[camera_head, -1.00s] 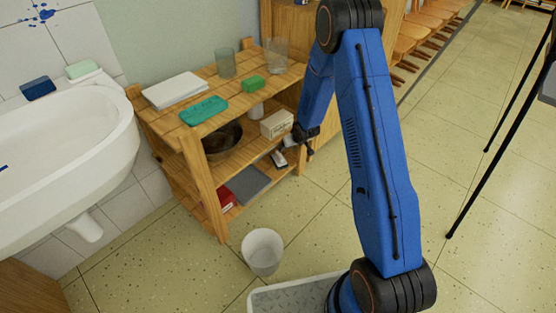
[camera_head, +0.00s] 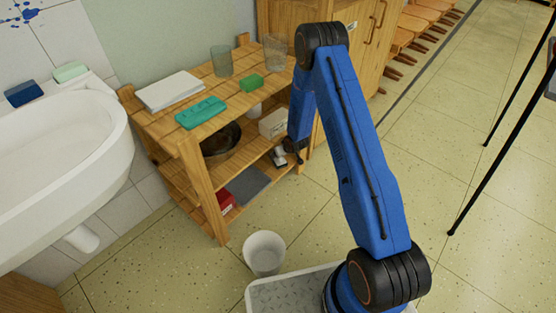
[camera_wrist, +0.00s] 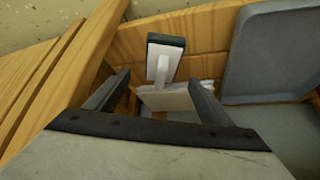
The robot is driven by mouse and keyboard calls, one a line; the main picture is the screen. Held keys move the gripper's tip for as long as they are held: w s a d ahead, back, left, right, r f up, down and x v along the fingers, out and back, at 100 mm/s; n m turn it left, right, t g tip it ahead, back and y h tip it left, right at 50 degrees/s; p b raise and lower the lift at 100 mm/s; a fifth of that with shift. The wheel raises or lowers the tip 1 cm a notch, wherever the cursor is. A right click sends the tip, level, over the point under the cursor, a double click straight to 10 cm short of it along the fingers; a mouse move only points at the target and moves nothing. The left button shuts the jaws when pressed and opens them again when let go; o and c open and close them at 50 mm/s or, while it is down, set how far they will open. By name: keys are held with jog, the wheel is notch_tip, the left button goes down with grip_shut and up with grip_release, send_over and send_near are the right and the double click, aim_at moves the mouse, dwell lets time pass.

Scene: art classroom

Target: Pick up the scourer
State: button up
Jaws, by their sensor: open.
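A small white and dark object with a white handle, which looks like the scourer (camera_wrist: 165,50), lies on the lower shelf. In the head view it also shows as a small white and dark shape (camera_head: 278,157), partly hidden behind my arm. My gripper (camera_wrist: 160,80) is open in the wrist view. Its two fingers point toward the scourer, one on each side of its near white part in the picture. Nothing is seen clamped between them, and I cannot tell the remaining depth.
The wooden shelf unit's top board (camera_head: 212,88) is above, with a teal case (camera_head: 201,112), a green block (camera_head: 251,83) and glasses. A grey slab (camera_wrist: 272,50) lies right of the scourer. A white bucket (camera_head: 264,253) stands on the floor before the shelf.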

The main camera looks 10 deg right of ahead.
jog(key=shift+x, duration=2.5)
jog(key=shift+s+a, duration=0.1)
jog(key=c, duration=1.3)
jog(key=shift+r, duration=0.5)
jog(key=shift+s+r, duration=0.15)
jog(key=shift+r, duration=0.2)
jog(key=s+d, duration=0.1)
jog(key=s, duration=0.4)
jog(key=s+d, duration=0.1)
jog(key=s, duration=0.5)
jog(key=s+d, duration=0.2)
jog(key=s, duration=0.4)
jog(key=shift+s+d+f, duration=0.1)
